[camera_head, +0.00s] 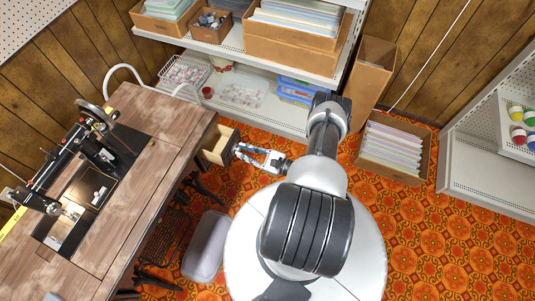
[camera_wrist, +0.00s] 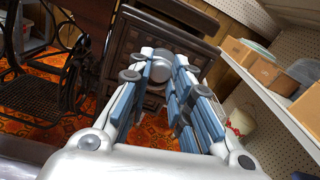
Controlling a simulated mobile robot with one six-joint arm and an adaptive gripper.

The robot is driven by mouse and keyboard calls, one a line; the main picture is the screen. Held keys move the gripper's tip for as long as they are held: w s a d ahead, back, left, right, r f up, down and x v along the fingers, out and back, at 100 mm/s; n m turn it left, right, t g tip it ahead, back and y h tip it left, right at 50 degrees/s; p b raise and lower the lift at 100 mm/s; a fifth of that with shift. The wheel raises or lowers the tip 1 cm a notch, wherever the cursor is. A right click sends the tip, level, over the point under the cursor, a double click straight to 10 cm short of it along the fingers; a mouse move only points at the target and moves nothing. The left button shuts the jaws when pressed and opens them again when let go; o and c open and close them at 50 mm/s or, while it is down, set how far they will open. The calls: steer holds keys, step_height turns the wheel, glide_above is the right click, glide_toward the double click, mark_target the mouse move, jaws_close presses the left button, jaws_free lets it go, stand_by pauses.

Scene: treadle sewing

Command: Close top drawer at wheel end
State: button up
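The treadle sewing table (camera_head: 165,160) stands at the left of the head view with the black sewing machine (camera_head: 75,155) on it. A small wooden drawer (camera_head: 219,146) is pulled out from its wheel end, its pale inside showing. In the wrist view the dark carved drawer front (camera_wrist: 178,42) has a round knob (camera_wrist: 161,70). My gripper (camera_head: 243,152) is just outside this front, pointing at it. Its fingers (camera_wrist: 163,75) are apart, with the knob between or just beyond the tips; I cannot tell if they touch it.
A grey stool (camera_head: 206,246) stands below the table's end. White shelves (camera_head: 240,55) with boxes and trays run along the back wall. A cardboard box of papers (camera_head: 395,148) stands on the patterned floor at right. The treadle ironwork (camera_wrist: 40,90) shows left in the wrist view.

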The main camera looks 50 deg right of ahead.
steer(key=shift+s+d+r, duration=0.1)
steer(key=shift+b+v, duration=0.75)
steer(key=shift+v, duration=3.65)
steer(key=shift+b+v, duration=0.95)
steer(key=shift+v, duration=4.65)
